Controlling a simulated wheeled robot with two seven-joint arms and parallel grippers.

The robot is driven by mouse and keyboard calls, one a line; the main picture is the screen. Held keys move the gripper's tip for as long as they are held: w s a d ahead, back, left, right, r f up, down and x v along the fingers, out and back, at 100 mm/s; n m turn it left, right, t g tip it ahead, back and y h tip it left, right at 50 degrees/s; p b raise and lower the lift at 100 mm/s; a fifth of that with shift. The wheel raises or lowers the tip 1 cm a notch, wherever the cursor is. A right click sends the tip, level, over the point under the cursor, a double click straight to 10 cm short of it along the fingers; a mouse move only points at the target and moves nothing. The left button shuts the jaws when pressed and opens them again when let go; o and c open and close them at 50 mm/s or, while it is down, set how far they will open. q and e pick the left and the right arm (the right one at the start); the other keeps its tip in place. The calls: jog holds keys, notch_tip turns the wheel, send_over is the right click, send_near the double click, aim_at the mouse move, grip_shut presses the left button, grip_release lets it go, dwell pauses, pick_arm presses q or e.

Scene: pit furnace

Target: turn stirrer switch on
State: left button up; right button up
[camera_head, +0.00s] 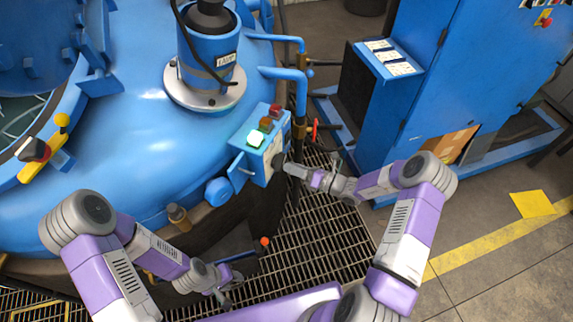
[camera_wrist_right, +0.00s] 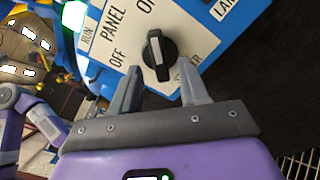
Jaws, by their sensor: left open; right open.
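The blue control box (camera_head: 252,166) is mounted on the side of the big blue furnace vessel. Its labelled white panel (camera_wrist_right: 113,40) fills the upper right wrist view, with words including "PANEL", "OFF" and a partly cut-off "O…". A black rotary switch (camera_wrist_right: 159,62) with a white pointer line sits on it; the pointer is roughly upright in that view. My right gripper (camera_wrist_right: 162,84) is open, its fingertips just below the knob, one toward each side; contact is unclear. In the head view the right gripper (camera_head: 284,167) hides much of the panel face. My left gripper (camera_head: 226,294) is open, low and empty.
A lit green lamp (camera_head: 256,139), an orange lamp (camera_head: 265,124) and a red lamp (camera_head: 275,110) top the box. A red valve handle (camera_head: 315,130) and blue pipes stand close right. A blue cabinet (camera_head: 450,75) stands further right. Grating floor (camera_head: 318,245) lies below.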

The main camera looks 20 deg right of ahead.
jog(key=shift+v, duration=2.25)
